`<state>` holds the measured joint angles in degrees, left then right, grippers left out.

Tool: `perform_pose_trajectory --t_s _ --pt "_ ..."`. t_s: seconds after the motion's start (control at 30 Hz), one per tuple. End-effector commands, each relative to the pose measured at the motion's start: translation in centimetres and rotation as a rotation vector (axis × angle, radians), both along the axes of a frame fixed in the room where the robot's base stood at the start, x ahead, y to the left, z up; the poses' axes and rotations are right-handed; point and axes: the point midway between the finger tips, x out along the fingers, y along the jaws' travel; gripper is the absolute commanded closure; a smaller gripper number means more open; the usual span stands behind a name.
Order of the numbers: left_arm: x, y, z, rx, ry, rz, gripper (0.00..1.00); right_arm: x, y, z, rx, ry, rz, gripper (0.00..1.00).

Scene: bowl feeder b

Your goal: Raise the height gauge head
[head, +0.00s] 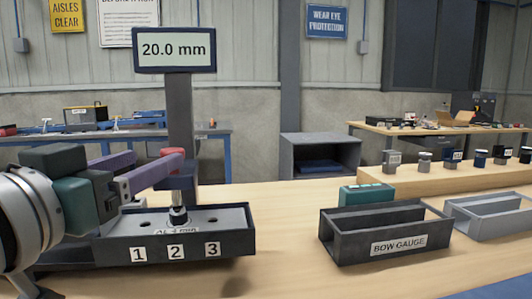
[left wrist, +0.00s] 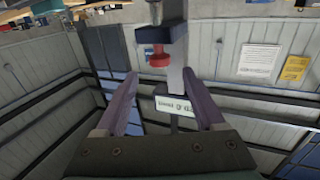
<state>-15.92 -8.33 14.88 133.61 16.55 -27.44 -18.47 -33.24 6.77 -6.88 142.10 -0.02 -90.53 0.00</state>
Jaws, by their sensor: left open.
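The height gauge has a dark column (head: 179,110) topped by a display (head: 174,49) reading 20.0 mm. Its dark blue head (head: 177,182) sits low on the column, above a grey base tray (head: 230,243) labelled 1, 2, 3. A red knob (head: 172,153) tops the head; it also shows in the left wrist view (left wrist: 160,60), beside the blue head (left wrist: 160,35). My left gripper (head: 158,164) is open, its purple fingers close to the red knob. In the left wrist view, the knob appears just beyond the gap between the fingertips (left wrist: 160,74). Contact is not clear. My right gripper is not in view.
A black bin (head: 345,249) with a gauge label and a grey bin (head: 470,225) stand to the right. A green box (head: 366,194) is behind the black bin. Several small cylinders stand on a wooden ledge (head: 440,180). Bare tabletop lies between gauge and bin.

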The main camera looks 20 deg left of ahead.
Motion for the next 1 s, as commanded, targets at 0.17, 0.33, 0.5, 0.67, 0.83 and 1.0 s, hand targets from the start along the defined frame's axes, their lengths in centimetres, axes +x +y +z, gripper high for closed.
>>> perform_pose_trajectory --t_s 0.17,0.33,0.5,0.67,0.83,1.0 --pt "3.2 0.5 0.1 -0.001 -0.002 0.0 0.29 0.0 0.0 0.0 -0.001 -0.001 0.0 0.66" --pt "5.4 0.9 0.0 -0.001 0.0 0.0 0.29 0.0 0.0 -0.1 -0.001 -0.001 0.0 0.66" --pt "6.5 1.0 0.0 0.0 0.001 -0.001 0.29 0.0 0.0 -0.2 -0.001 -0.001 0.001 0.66" --pt "6.6 1.1 0.0 0.001 0.002 -0.001 0.29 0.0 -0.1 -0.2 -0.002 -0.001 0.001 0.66" --pt "6.6 1.0 0.0 0.0 0.002 -0.001 0.35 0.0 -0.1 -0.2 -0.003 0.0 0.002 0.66" --pt "6.5 1.0 0.0 0.0 0.002 -0.001 0.54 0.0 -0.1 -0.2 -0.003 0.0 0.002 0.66"
